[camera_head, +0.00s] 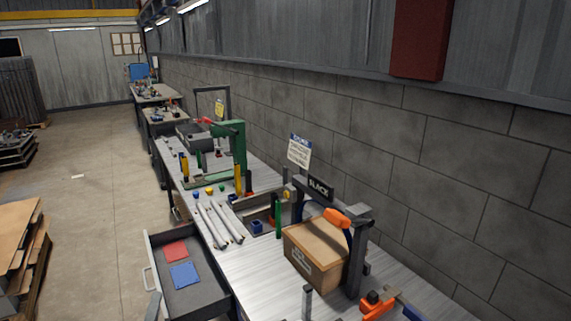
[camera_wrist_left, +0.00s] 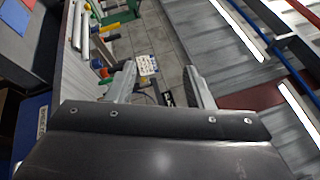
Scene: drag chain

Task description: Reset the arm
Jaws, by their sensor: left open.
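My left gripper (camera_wrist_left: 162,78) shows in the left wrist view, its two grey fingers spread apart with nothing between them. Behind the gap are the block wall and a small white and blue sign (camera_wrist_left: 147,65). In the head view I cannot clearly make out this gripper; small grey parts at the bottom edge are too cut off to tell. My right gripper is not in view.
The workbench (camera_head: 395,265) runs along the wall with a cardboard box (camera_head: 315,252), a green frame (camera_head: 240,150) and metal rods (camera_head: 218,225). An open drawer (camera_head: 155,250) juts out, holding a red and a blue booklet. The floor at left is partly clear.

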